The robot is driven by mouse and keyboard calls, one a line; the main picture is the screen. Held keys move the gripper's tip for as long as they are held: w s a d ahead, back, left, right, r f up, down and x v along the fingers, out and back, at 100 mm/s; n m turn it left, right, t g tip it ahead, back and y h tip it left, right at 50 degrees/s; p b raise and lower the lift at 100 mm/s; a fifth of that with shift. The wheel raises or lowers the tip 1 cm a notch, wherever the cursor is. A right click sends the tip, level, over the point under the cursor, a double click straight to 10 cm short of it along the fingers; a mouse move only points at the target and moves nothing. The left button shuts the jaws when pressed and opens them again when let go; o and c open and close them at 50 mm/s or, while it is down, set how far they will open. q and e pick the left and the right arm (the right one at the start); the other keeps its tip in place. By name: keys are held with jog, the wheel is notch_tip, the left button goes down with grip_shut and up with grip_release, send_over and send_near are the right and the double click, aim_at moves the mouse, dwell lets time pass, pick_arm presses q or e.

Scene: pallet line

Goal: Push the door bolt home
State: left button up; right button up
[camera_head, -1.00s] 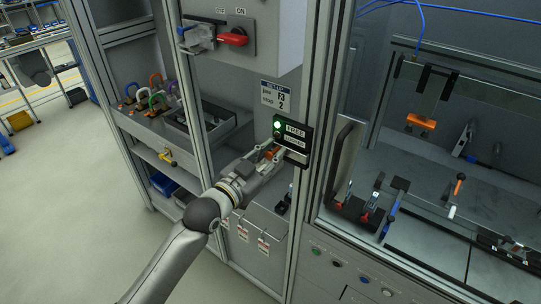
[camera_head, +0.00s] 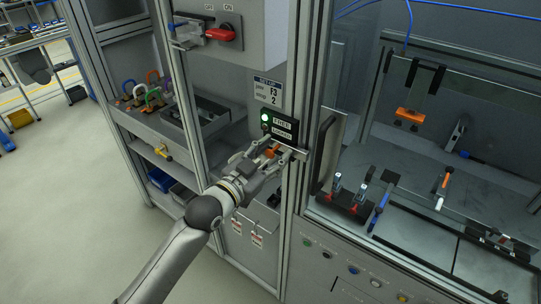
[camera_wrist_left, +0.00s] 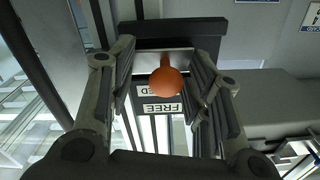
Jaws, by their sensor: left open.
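The bolt's orange knob (camera_head: 271,150) sits just below the black sign panel (camera_head: 282,127) with FREE and LOCKED plates, on the cabinet's door frame. A green lamp (camera_head: 264,117) glows at the panel's left edge. My left gripper (camera_head: 276,147) is open, its fingers on either side of the knob. In the left wrist view the round orange knob (camera_wrist_left: 166,82) stands between the spread fingers (camera_wrist_left: 163,62), with visible gaps on both sides. The bolt's bar is mostly hidden by the fingers and knob. My right gripper is not in view.
A red rotary switch (camera_head: 222,33) is on the box above. Coloured padlocks (camera_head: 150,90) stand on a shelf at left. A glazed enclosure with a black door handle (camera_head: 320,155) and clamps is close on the right.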

pick_arm(q)
jog(key=shift+s+a+f, duration=0.1)
jog(key=shift+s+a, duration=0.25)
jog(key=shift+a, duration=0.05)
jog(key=v, duration=1.1)
jog(key=shift+d, duration=0.2)
jog(key=shift+s, duration=0.1)
jog(key=w+a+f+n+g+y+b, duration=0.1)
jog(key=a+f+n+y, duration=0.2)
jog(key=f, duration=0.9)
jog(key=w+a+f+n+g+y+b, duration=0.15)
jog(key=a+f, duration=0.35)
jog(key=f, duration=0.7)
jog(key=s+a+f+n+g+y, duration=0.1)
jog(key=s+a+f+y, duration=0.15)
jog(key=f, duration=0.65)
jog(key=s+a+f+g+y, duration=0.1)
jog(key=s+a+f, duration=0.15)
jog(key=f, duration=0.65)
jog(key=s+a+f+n+g+y+b, duration=0.1)
jog(key=s+a+f+g+b, duration=0.15)
jog(key=s+f, duration=1.05)
jog(key=s+a+f+n+g+y+b, duration=0.15)
jog(key=s+f+g, duration=0.25)
jog(key=s+f, duration=0.95)
jog(key=s+f+g, duration=0.1)
jog(key=s+g, duration=0.1)
jog(key=s, duration=1.3)
jog(key=shift+f+g, duration=0.3)
jog(key=shift+f, duration=0.1)
